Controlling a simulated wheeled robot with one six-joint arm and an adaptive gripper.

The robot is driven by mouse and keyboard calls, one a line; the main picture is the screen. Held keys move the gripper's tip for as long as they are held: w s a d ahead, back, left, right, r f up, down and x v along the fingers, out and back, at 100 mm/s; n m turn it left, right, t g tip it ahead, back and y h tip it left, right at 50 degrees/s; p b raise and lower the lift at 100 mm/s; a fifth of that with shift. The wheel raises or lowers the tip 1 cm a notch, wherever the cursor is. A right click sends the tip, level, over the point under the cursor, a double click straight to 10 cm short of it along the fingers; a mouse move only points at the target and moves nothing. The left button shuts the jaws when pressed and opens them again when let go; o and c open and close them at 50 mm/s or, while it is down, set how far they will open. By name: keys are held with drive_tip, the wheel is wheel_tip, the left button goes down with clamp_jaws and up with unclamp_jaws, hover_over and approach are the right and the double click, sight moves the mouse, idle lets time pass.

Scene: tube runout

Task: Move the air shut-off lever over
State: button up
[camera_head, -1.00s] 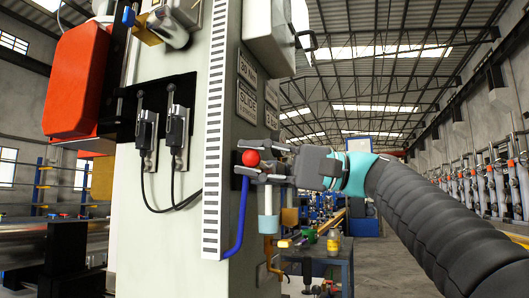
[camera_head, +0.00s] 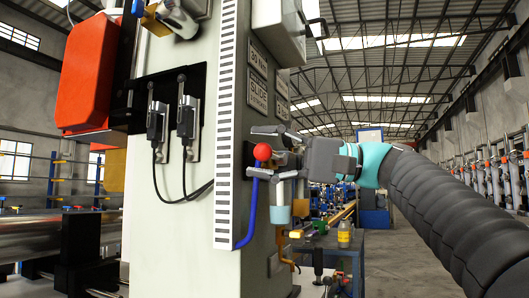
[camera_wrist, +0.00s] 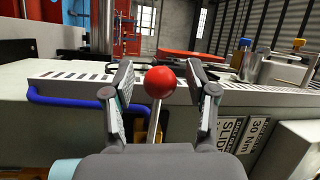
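The lever is a thin metal stem with a red ball knob (camera_head: 262,152) on the side of the grey column. The knob also shows in the wrist view (camera_wrist: 160,82), with its stem running down below it. My gripper (camera_head: 262,151) is open around the knob. In the wrist view my gripper (camera_wrist: 160,88) has one finger on each side of the ball, with a gap visible on both sides. The lower stem is partly hidden behind my gripper body.
A blue pipe (camera_head: 250,215) curves down beside the lever. A pale blue bowl (camera_head: 280,214) hangs just below my gripper. The grey column (camera_head: 170,235) carries a slotted white strip (camera_head: 226,150). A bench (camera_head: 335,245) with a yellow bottle stands behind; open floor lies right.

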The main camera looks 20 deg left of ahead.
drive_tip(key=v, duration=1.2)
drive_tip(key=shift+w, duration=0.1)
